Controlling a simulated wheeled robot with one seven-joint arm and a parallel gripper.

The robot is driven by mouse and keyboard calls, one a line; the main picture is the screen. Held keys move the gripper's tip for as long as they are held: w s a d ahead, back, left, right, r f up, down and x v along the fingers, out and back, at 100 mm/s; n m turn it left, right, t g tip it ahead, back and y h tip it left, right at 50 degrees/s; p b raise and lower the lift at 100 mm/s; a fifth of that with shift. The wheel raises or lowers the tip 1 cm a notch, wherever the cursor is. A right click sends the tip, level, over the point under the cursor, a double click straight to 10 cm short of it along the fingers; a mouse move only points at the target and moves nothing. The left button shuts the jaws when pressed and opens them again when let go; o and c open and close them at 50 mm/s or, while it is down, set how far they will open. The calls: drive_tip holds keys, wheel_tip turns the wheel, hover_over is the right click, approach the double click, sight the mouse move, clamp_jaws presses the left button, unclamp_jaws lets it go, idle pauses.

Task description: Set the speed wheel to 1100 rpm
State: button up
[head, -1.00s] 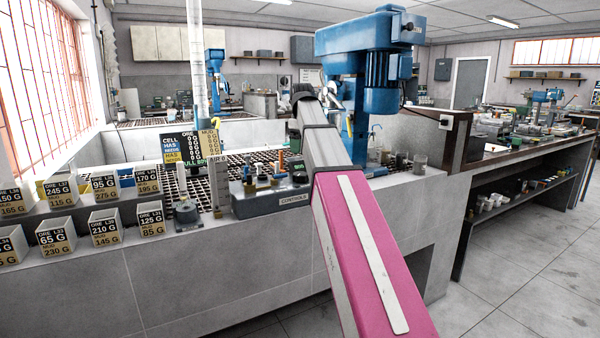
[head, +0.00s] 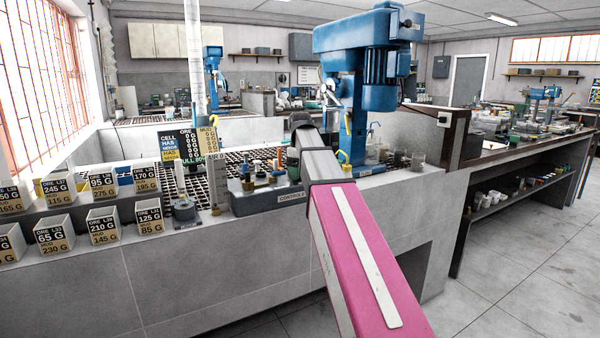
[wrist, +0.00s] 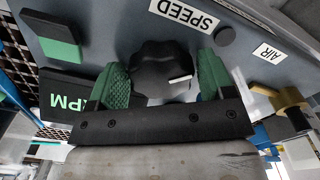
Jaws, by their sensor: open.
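The speed wheel (wrist: 162,66) is a black lobed knob with a white pointer mark, on a grey panel below the white SPEED label (wrist: 184,14) in the wrist view. My gripper (wrist: 160,82) has green pads standing on either side of the wheel. The jaws are open, and I cannot tell whether either pad touches the wheel. A dark display marked with green letters ending in PM (wrist: 68,93) lies left of the wheel; its number is not visible. In the head view my arm hides the wheel and my gripper.
The AIR label (wrist: 267,51) and a brass-coloured fitting (wrist: 285,98) are right of the wheel. The grey CONTROLS box (head: 262,201) stands on the bench beside my arm. The blue flotation machine (head: 345,52) rises behind it. Labelled ORE boxes (head: 103,225) are at left.

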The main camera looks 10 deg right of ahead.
drive_tip(key=c, duration=0.6)
drive_tip(key=shift+m, duration=0.8)
drive_tip(key=o, duration=0.6)
wheel_tip(320, 180, up, 11)
